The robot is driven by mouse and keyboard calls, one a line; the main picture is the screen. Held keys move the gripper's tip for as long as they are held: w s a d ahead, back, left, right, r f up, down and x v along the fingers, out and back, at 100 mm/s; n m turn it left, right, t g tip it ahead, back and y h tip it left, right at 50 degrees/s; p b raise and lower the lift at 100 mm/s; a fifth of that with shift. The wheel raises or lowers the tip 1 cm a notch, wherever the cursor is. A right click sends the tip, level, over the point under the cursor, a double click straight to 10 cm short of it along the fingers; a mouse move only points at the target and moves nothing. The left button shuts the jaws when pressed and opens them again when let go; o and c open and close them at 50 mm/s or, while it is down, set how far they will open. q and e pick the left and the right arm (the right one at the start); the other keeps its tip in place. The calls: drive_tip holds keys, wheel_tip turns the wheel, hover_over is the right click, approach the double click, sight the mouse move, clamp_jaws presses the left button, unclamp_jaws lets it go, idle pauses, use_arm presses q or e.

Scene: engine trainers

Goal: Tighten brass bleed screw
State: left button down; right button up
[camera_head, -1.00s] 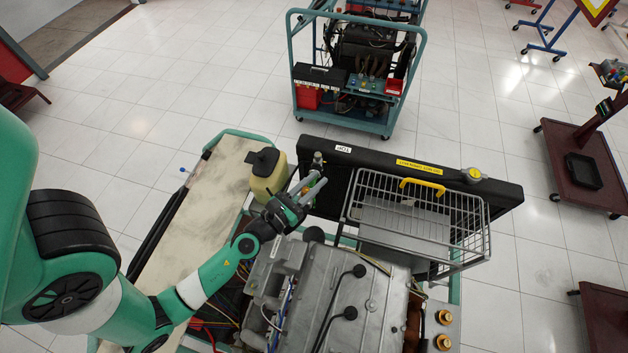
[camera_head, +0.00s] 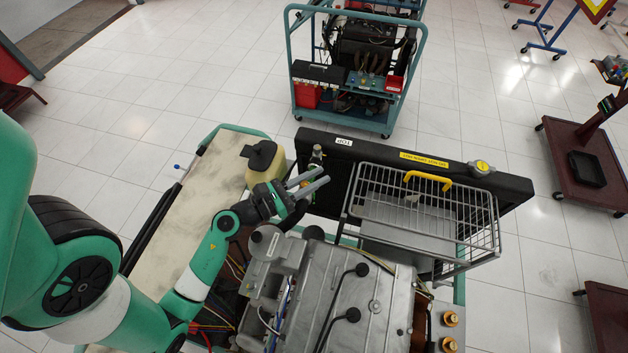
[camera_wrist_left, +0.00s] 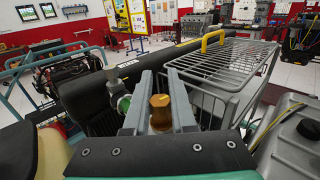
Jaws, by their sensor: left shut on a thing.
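The brass bleed screw (camera_wrist_left: 160,112) shows in the left wrist view as an upright, orange-gold knob between my fingers. My left gripper (camera_head: 314,182) is at the left end of the black radiator (camera_head: 515,185), near the front of the engine. Its two grey fingers also show in the left wrist view (camera_wrist_left: 160,100), one on each side of the screw, and it is shut on the screw. The screw's lower end is hidden by the gripper, and I cannot make out the screw in the head view. My right gripper is not in view.
A wire basket (camera_head: 425,215) with a yellow handle stands right of the gripper. A yellowish bottle (camera_head: 262,165) is close on its left. A metal fitting (camera_head: 317,158) rises just behind the fingers. The grey engine (camera_head: 340,290) fills the front.

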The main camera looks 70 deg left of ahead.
use_arm(q)
drive_tip(key=shift+s+d+m+g+h+b, duration=0.1)
drive_tip(key=shift+d+m+g+h+b, duration=0.45)
drive_tip(key=shift+m+h, duration=1.1)
drive_tip(key=shift+d+m+g+h+b, duration=0.1)
drive_tip(key=shift+m+h+b, duration=0.85)
drive_tip(key=shift+h, duration=1.35)
drive_tip(key=shift+s+d+m+g+h+b, duration=0.1)
drive_tip(key=shift+d+m+g+h+b, duration=0.4)
drive_tip(key=shift+m+h, duration=1.15)
drive_tip(key=shift+a+n+t+h, duration=0.1)
drive_tip(key=shift+n+t+h, duration=0.15)
drive_tip(key=shift+n+h, duration=0.1)
drive_tip(key=c, duration=0.7)
unclamp_jaws()
drive_tip(key=shift+c, duration=0.2)
